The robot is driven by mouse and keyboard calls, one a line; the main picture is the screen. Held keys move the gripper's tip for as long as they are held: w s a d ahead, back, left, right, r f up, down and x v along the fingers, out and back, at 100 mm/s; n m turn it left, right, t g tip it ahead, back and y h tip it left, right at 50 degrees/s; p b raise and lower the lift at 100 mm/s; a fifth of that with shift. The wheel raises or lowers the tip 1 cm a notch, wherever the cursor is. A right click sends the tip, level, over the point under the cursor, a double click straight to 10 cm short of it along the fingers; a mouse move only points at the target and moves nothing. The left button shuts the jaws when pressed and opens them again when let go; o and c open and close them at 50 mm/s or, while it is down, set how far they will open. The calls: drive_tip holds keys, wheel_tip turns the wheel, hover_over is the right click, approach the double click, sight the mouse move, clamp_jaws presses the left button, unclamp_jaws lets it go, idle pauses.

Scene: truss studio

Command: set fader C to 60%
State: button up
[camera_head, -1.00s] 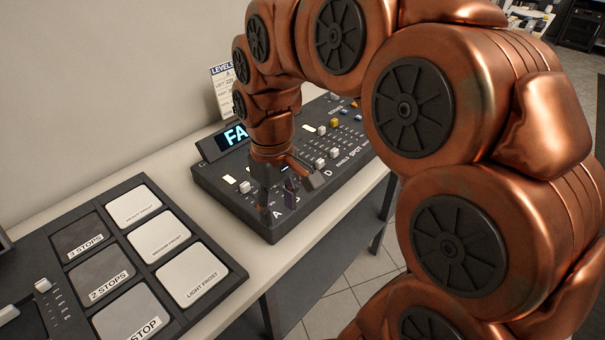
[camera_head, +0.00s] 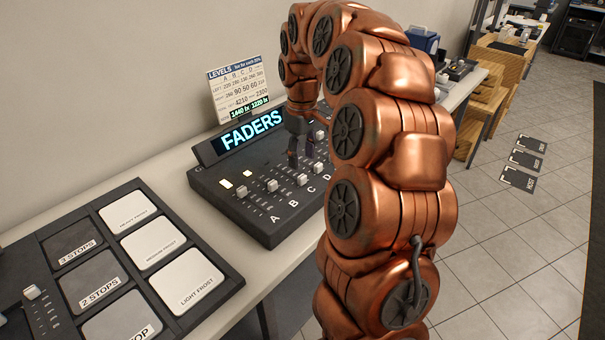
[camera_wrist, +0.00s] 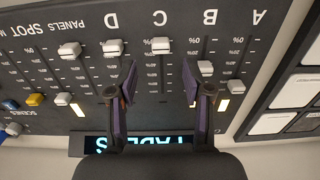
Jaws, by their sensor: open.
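Fader C's pale cap (camera_wrist: 160,45) sits close to the letter C (camera_wrist: 160,18), near the 0% end of its slot in the wrist view. In the head view the same cap (camera_head: 302,180) stands on the dark console (camera_head: 262,223). My gripper (camera_wrist: 159,70) is open and empty, with its dark purple fingers on either side of the C slot. The cap lies beyond the fingertips, toward the letter. In the head view my gripper (camera_head: 301,155) is over the console, behind the caps. Its height above the panel is unclear.
Fader A's cap (camera_wrist: 236,86), fader B's cap (camera_wrist: 205,68) and fader D's cap (camera_wrist: 113,47) stand in neighbouring slots; B is near the right finger. The FADERS display (camera_head: 251,132) and levels card (camera_head: 237,90) stand behind. A filter panel (camera_head: 222,298) lies left.

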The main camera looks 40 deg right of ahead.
sight(302, 176)
drive_tip(key=shift+f+p, duration=0.5)
drive_tip(key=shift+f, duration=2.6)
drive_tip(key=shift+c, duration=0.4)
clamp_jaws()
